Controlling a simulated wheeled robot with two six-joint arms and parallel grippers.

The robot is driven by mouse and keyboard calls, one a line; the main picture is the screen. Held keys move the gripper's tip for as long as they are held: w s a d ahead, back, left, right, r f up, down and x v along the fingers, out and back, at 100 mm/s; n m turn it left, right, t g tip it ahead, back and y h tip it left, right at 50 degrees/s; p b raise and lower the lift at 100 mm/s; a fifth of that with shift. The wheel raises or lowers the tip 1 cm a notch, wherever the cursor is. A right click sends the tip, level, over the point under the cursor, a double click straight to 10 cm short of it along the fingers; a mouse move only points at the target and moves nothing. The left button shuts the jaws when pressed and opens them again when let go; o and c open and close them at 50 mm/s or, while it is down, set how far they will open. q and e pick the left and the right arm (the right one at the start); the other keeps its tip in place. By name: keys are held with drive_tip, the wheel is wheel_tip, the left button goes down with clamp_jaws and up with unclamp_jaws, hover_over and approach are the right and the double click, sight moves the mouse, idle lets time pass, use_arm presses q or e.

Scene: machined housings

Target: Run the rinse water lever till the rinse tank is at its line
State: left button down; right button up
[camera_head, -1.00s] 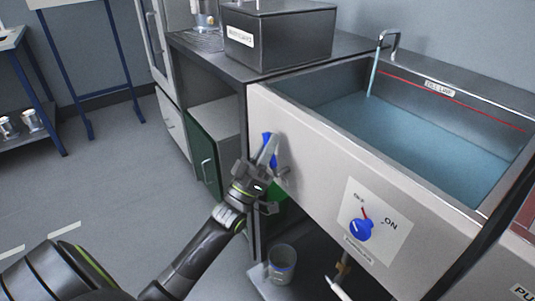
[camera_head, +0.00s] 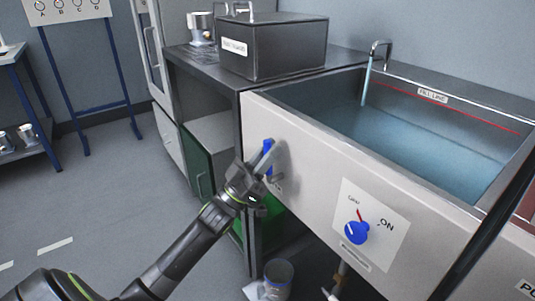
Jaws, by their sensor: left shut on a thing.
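The rinse tank (camera_head: 292,97) is a steel basin set in a pale front panel, with blue water (camera_head: 410,140) in it. The water surface lies below the red fill line (camera_head: 470,112) on the back wall. A thin stream falls from the spout (camera_head: 378,50) into the tank. A blue lever (camera_head: 268,148) sits at the left of the panel, above a small label. My left gripper (camera_head: 262,166) is shut on this lever and partly hides it. My right gripper is not in view.
A blue knob (camera_head: 357,232) with a red pointer and an ON mark is on a white plate on the panel. A dark lidded box (camera_head: 270,50) stands on the counter to the left. The floor at left is open.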

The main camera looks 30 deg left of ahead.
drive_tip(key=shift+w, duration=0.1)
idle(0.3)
use_arm(q)
drive_tip(key=c, duration=1.4)
unclamp_jaws()
drive_tip(key=shift+o, duration=0.2)
